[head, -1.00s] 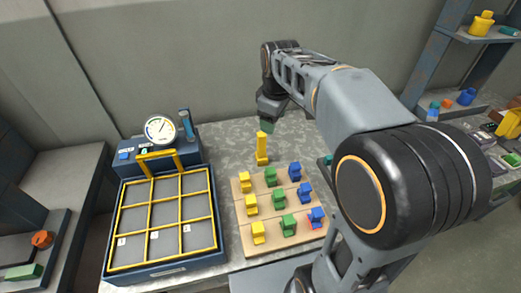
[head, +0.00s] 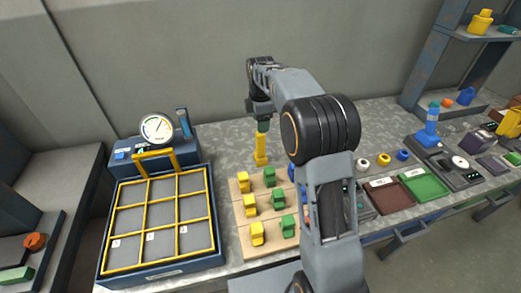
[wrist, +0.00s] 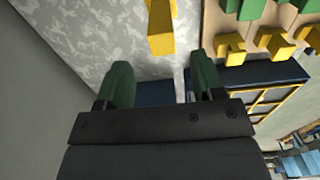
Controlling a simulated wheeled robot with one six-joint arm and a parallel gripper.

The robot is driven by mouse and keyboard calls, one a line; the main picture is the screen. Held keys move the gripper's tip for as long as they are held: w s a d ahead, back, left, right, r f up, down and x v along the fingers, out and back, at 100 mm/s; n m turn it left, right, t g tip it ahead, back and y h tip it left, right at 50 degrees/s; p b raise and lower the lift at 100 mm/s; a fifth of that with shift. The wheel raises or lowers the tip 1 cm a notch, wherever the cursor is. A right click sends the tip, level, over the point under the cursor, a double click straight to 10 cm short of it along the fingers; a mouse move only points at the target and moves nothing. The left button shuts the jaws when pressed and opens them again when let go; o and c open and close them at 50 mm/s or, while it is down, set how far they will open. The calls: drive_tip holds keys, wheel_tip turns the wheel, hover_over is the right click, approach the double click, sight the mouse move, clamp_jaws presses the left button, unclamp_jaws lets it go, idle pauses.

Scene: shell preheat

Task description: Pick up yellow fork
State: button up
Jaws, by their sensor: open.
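The yellow fork (head: 261,150) stands upright on the speckled bench, behind the wooden board of blocks. My gripper (head: 262,126) is directly above the fork in the head view, close to its top; whether they touch cannot be told there. In the wrist view my open gripper (wrist: 161,74) shows two green fingers with nothing between them. A yellow piece, which looks like the fork (wrist: 160,28), lies just beyond the fingertips, roughly in line with the gap, and is cut off by the top edge.
A wooden board (head: 263,247) with yellow and green blocks is in front of the fork. A blue-framed tray with a yellow grid (head: 160,265) and a dial gauge (head: 157,129) stand left. Brown (head: 391,199) and green trays lie right. Bare bench surrounds the fork.

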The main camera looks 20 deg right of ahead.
sight(260, 135)
drive_tip(key=shift+s+a+f, duration=0.1)
drive_tip(key=shift+f, duration=3.1)
clamp_jaws()
